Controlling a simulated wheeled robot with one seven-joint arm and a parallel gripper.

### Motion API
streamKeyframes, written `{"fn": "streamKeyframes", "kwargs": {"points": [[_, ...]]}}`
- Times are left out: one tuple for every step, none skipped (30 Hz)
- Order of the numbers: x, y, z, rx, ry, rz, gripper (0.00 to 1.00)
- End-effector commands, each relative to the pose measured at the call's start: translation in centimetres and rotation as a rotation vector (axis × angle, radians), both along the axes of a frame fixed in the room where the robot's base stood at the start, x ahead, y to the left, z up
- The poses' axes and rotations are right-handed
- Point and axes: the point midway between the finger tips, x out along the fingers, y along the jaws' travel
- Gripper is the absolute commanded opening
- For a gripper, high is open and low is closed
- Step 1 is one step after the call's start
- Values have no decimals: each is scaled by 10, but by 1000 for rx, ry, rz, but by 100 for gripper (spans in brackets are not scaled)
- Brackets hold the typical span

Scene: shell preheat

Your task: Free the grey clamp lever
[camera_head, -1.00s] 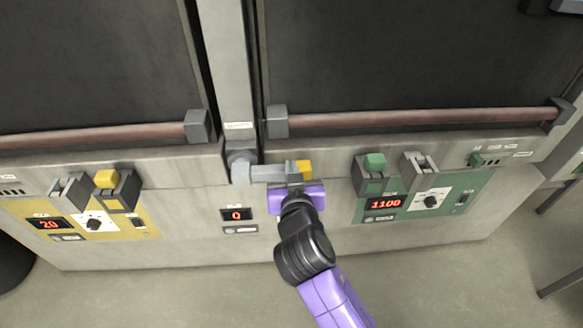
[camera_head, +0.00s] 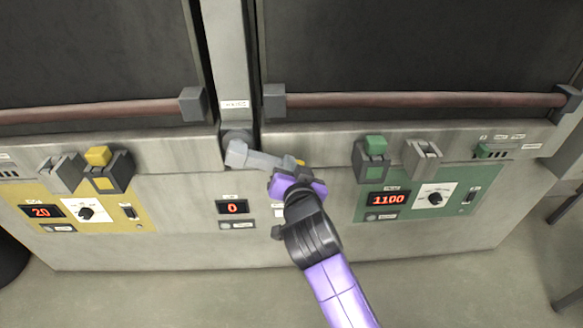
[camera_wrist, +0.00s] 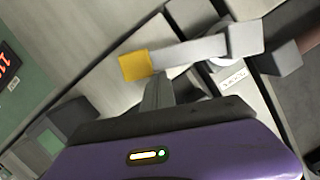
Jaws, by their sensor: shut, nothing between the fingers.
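The grey clamp lever (camera_head: 263,160) sits on the centre post between two dark doors. It runs right from its pivot block (camera_head: 237,145) and slopes slightly down to a yellow tip (camera_head: 301,162), mostly hidden behind my gripper. In the wrist view the lever (camera_wrist: 190,50) spans the upper middle, with the yellow tip (camera_wrist: 135,65) at its left end. My gripper (camera_wrist: 158,85) is shut and empty, its fingers at the lever beside the yellow tip. I cannot tell whether they touch it. In the head view my purple gripper (camera_head: 298,178) covers that end.
A yellow panel (camera_head: 140,212) reading 20 is at left and a green panel (camera_head: 350,210) reading 1100 at right, with switches and latches above. A small display (camera_head: 232,207) reads 0 below the lever. Horizontal door bars (camera_head: 420,100) run above. The floor in front is clear.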

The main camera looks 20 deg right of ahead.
Motion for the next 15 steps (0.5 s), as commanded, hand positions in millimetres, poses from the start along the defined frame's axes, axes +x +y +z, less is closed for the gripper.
{"fn": "streamKeyframes", "kwargs": {"points": [[1, 2, -17, 42, -12, 2, 0], [1, 3, -21, 68, -21, 2, 0], [2, 3, -26, 106, -32, 1, 0], [2, 4, -29, 133, -41, 1, 0], [2, 5, -33, 159, -49, 2, 0], [2, 7, -37, 196, -61, 3, 0], [3, 8, -40, 223, -70, 2, 0], [3, 9, -44, 250, -79, 3, 0], [4, 11, -48, 286, -91, 3, 0], [4, 13, -51, 314, -100, 3, 0], [5, 14, -55, 341, -109, 3, 0], [5, 17, -59, 378, -120, 3, 0], [6, 18, -62, 404, -129, 4, 0], [7, 20, -65, 431, -137, 4, 0], [8, 23, -69, 467, -149, 4, 0]]}}
